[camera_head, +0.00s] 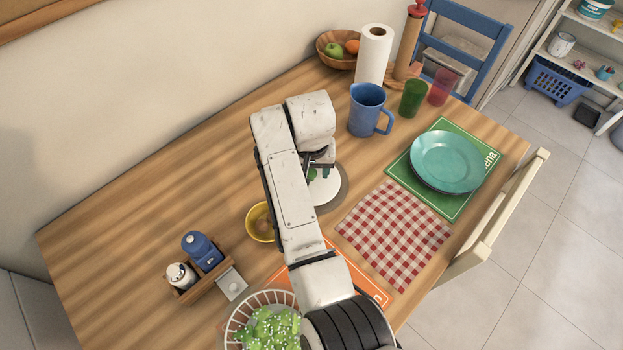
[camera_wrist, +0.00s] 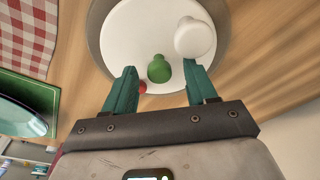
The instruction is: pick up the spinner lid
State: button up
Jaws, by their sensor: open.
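The spinner lid (camera_wrist: 125,35) is a white disc inside a wider grey round rim, lying on the wooden table; part of it also shows beside my arm in the head view (camera_head: 326,190). A white round knob (camera_wrist: 195,37) and a green knob (camera_wrist: 159,69) rise from it. My gripper (camera_wrist: 163,74) is open over the disc's near part. The green knob appears between the two teal fingers, with the white knob beyond the right fingertip. I cannot tell whether either finger touches anything. In the head view my arm hides much of the lid.
A blue mug (camera_head: 366,112) stands behind the lid. A yellow bowl (camera_head: 259,226) sits left of my arm. A white basket of greens (camera_head: 232,325) is at the front. A checked cloth (camera_head: 395,235) and a teal plate (camera_head: 447,160) lie to the right.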

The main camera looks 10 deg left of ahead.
jog(key=shift+w+f, duration=0.1)
jog(key=shift+f, duration=0.55)
jog(key=shift+c, duration=0.4)
grip_shut()
